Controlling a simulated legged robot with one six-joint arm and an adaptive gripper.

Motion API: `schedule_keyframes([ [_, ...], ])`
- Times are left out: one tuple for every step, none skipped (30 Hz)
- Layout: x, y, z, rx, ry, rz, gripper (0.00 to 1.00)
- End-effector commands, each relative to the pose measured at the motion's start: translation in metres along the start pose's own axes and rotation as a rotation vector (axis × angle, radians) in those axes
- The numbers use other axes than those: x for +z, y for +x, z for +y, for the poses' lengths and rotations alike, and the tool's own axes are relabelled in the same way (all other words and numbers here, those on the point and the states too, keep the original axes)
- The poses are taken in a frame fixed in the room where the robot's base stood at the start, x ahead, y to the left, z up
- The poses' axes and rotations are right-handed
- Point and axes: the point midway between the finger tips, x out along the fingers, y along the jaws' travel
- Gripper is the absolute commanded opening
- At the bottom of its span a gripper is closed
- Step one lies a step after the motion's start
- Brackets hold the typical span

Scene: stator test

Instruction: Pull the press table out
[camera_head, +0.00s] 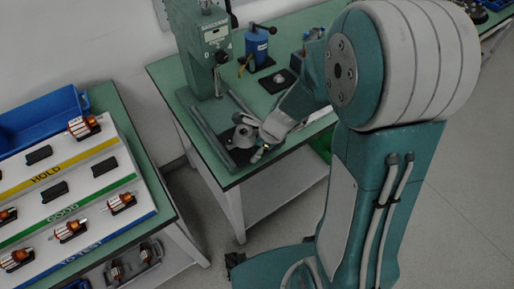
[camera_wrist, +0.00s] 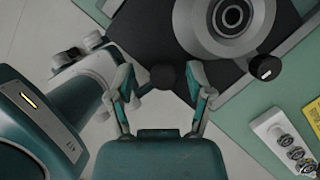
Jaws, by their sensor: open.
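The press (camera_head: 205,50) stands green-grey on the green bench. Its table is a dark plate (camera_wrist: 178,28) carrying a round grey metal fixture (camera_wrist: 231,22); the fixture also shows in the head view (camera_head: 242,138). A dark round knob (camera_wrist: 163,76) sits at the plate's near corner. My gripper (camera_wrist: 161,88) is open, with one finger on each side of the knob in the wrist view and a gap to both. I cannot tell whether the fingertips are level with it. In the head view my gripper (camera_head: 264,146) is beside the fixture at the bench's front edge and partly hidden.
A second black knob (camera_wrist: 265,67) is right of the fixture. A white block with round metal parts (camera_wrist: 283,138) lies on the bench. A blue device (camera_head: 257,46) stands behind. At left, a sorting board (camera_head: 75,170) holds copper-wound rotors. Floor between benches is clear.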

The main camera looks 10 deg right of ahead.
Motion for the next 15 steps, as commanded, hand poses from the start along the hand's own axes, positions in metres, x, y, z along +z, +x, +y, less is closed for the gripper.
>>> schedule_keyframes([
  [0.000, 0.000, 0.000, -0.001, 0.000, 0.000, 0.67],
  [0.000, 0.000, -0.001, -0.001, 0.000, 0.000, 0.67],
  [0.000, 0.000, -0.001, -0.002, 0.000, -0.001, 0.67],
  [0.000, 0.000, -0.001, -0.002, 0.000, -0.001, 0.67],
  [0.000, -0.001, -0.001, -0.003, 0.000, -0.001, 0.67],
  [0.001, -0.002, -0.001, -0.003, 0.000, -0.001, 0.67],
  [0.001, -0.003, -0.001, -0.004, -0.001, -0.002, 0.67],
  [0.001, -0.005, -0.001, -0.005, -0.001, -0.002, 0.67],
  [0.001, -0.009, -0.002, -0.006, 0.000, -0.003, 0.67],
  [0.001, -0.013, -0.002, -0.007, 0.000, -0.004, 0.67],
  [0.001, -0.018, -0.002, -0.007, -0.002, -0.004, 0.67],
  [0.001, -0.025, -0.002, -0.008, 0.000, -0.004, 0.67],
  [0.001, -0.031, -0.002, -0.009, -0.002, -0.003, 0.67],
  [0.001, -0.037, -0.002, -0.009, 0.000, -0.003, 0.67],
  [0.001, -0.046, -0.003, -0.010, -0.002, -0.004, 0.67],
])
